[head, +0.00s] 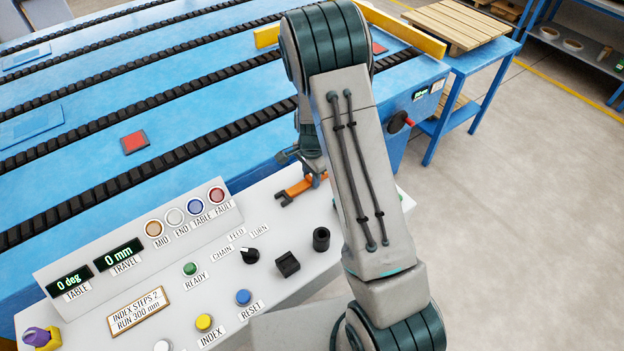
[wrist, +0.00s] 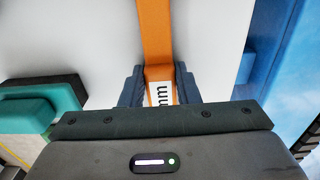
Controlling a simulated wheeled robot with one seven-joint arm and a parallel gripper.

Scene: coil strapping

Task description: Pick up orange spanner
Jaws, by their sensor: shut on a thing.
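The orange spanner (head: 296,191) shows in the head view at the right end of the white control panel, with its open jaw end pointing left. My arm hides its other end. In the wrist view the orange spanner (wrist: 154,35) runs up from between my fingers, with a white label ending in "mm" on it. My gripper (wrist: 160,84) is shut on the spanner, one dark finger on each side of it. In the head view my gripper is mostly hidden behind my arm. I cannot tell whether the spanner touches the panel.
The white control panel (head: 130,240) carries buttons, displays and a black knob (head: 250,256). A black block (head: 287,264) and a black ring (head: 321,239) stand near the spanner. The blue conveyor table (head: 190,100) lies behind. A teal and black object (wrist: 40,105) is left in the wrist view.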

